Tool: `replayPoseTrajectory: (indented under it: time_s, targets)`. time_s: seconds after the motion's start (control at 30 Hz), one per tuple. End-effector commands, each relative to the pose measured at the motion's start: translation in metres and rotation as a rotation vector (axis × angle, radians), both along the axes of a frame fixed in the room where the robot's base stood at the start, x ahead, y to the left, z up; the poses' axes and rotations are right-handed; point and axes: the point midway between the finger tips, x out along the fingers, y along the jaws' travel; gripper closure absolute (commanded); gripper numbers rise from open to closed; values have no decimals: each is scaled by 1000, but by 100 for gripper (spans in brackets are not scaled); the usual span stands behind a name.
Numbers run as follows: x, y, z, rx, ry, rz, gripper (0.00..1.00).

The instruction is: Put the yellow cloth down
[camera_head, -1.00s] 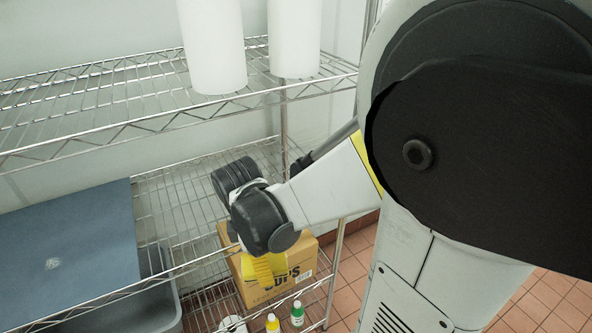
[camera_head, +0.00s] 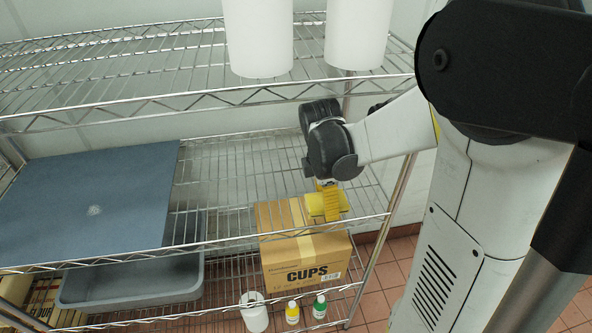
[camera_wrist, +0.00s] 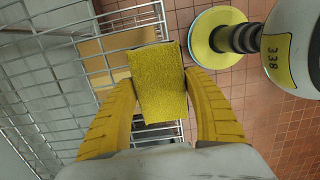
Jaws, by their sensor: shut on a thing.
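The yellow cloth (camera_wrist: 157,82) is a folded, block-like piece between the yellow fingers of my gripper (camera_wrist: 160,105) in the wrist view. My gripper is shut on it. In the head view the cloth (camera_head: 314,205) hangs below my gripper (camera_head: 328,195), near the right end of the wire rack's middle shelf (camera_head: 235,180). It overlaps the cups box in the picture. I cannot tell whether the cloth touches the shelf wires.
A cardboard cups box (camera_head: 305,262) stands lower down, beside a white container (camera_head: 254,312), a yellow-capped bottle (camera_head: 292,312) and a green-capped bottle (camera_head: 319,306). A blue board (camera_head: 85,205) covers the shelf's left. White cylinders (camera_head: 257,40) stand above. The shelf's middle is bare.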

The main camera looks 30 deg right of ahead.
Motion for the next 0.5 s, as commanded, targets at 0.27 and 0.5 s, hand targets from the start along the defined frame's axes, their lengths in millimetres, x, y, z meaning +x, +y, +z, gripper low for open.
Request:
replayPoseTrajectory:
  time_s: [0.27,0.5]
  targets:
    - [29,-8,0,0,0,0,79]
    - [41,-12,-27,0,0,-1,79]
